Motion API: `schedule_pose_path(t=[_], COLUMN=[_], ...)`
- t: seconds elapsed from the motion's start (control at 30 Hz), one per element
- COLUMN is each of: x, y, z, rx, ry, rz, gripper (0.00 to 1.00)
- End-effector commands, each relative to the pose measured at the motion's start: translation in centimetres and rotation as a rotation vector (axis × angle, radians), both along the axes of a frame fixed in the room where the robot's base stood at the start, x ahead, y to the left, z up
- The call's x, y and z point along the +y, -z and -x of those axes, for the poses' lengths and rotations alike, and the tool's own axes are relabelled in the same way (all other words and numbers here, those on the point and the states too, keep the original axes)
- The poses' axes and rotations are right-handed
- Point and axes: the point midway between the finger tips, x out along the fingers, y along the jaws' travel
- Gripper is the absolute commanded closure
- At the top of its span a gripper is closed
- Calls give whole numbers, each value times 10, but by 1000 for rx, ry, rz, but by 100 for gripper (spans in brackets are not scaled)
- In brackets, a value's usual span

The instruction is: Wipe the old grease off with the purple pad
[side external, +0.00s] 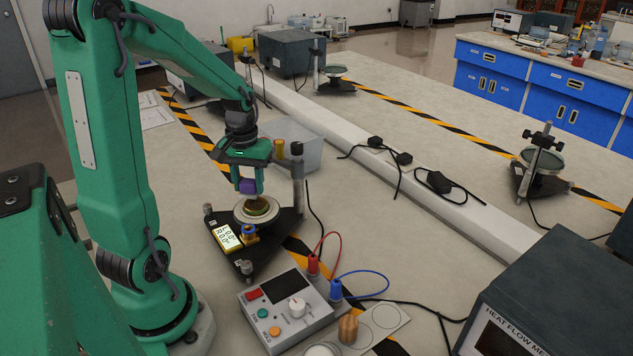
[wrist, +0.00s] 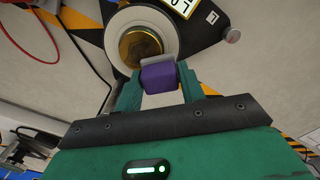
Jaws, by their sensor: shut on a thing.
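My gripper (wrist: 159,84) is shut on the purple pad (wrist: 158,76), which sits between its two green fingers in the wrist view. In the side view the purple pad (side external: 249,186) is just above the round plate of the black instrument. A brass-coloured disc (wrist: 141,47) with a darker, shiny surface lies in the middle of the pale round plate (wrist: 117,30). The pad's pale front edge overlaps the near edge of the disc in the wrist view; I cannot tell whether they touch. I cannot make out the grease clearly.
A control box (side external: 290,308) with red and blue leads stands in front. A white raised channel (side external: 400,165) crosses the bench.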

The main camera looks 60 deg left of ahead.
Motion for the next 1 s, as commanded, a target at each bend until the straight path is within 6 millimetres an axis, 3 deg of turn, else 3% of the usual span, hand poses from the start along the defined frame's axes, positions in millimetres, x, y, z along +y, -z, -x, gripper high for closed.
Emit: schedule_pose_path(t=[0.03, 0.77, 1.0], x=[-1, -62, -42], y=[10, 7, 7], z=[1, 0, 1], rx=[6, 3, 3], ry=[0, 3, -3], rz=[4, 1, 1], gripper=[79, 82, 82])
